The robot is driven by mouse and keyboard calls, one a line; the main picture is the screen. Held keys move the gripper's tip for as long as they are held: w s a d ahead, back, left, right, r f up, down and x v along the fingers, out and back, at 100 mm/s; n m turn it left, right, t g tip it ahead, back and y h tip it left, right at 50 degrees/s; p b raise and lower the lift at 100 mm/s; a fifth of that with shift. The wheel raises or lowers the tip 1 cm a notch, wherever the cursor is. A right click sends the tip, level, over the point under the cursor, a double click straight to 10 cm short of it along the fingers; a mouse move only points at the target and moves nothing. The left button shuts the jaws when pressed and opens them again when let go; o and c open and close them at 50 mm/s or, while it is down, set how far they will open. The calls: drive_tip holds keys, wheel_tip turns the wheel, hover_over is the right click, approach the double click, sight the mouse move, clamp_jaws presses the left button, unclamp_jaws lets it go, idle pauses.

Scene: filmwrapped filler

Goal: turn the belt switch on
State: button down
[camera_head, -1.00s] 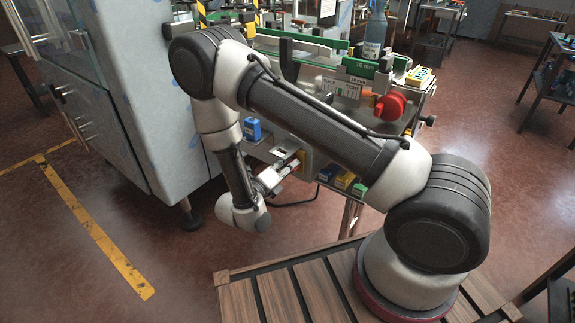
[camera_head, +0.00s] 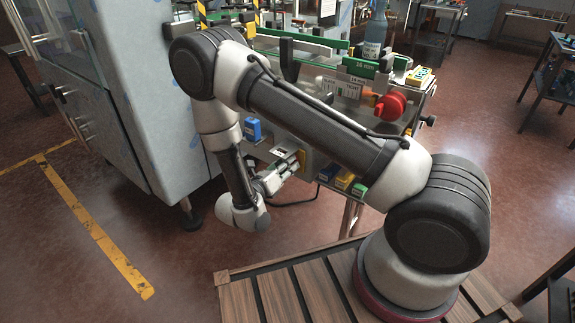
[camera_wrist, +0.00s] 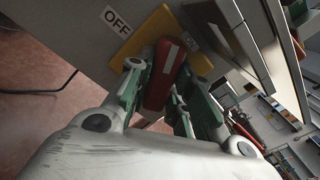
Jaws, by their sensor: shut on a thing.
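The belt switch is a red handle (camera_wrist: 163,75) with a white stripe, on a yellow plate (camera_wrist: 150,32) on a grey panel.
A red knob (camera_head: 391,105) sits on the machine's right side, above the switch. A blue object (camera_head: 252,129) stands left of my gripper. Yellow and blue boxes (camera_head: 343,179) lie to its right. A grey cabinet (camera_head: 150,110) stands at left. Open floor is at front left.

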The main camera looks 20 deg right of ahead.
drive_tip(key=m, duration=0.5)
drive_tip(key=shift+w+a+f+m, duration=0.1)
drive_tip(key=shift+m, duration=0.3)
idle(0.4)
drive_tip(key=c, duration=1.3)
unclamp_jaws()
drive_tip(key=v, duration=1.2)
